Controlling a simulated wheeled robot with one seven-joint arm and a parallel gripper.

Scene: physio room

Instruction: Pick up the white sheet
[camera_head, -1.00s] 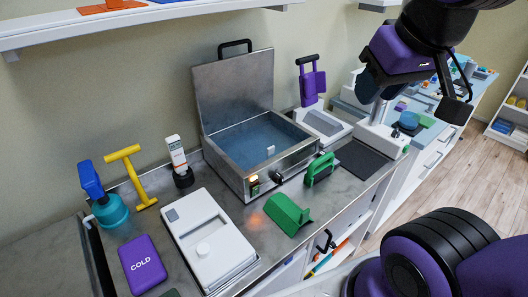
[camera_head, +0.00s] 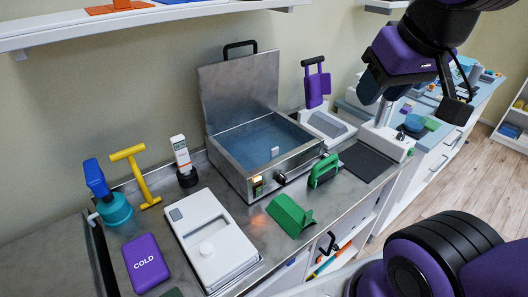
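I cannot make out a white sheet for certain in the head view. My arm hangs in from the upper right, with its purple and dark end, my gripper (camera_head: 455,98), above the right part of the counter. It is well clear of the things on the counter.
An open metal water bath (camera_head: 224,180) stands mid-counter. Green pieces (camera_head: 289,215) lie in front. A white shelf (camera_head: 60,38) runs above.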

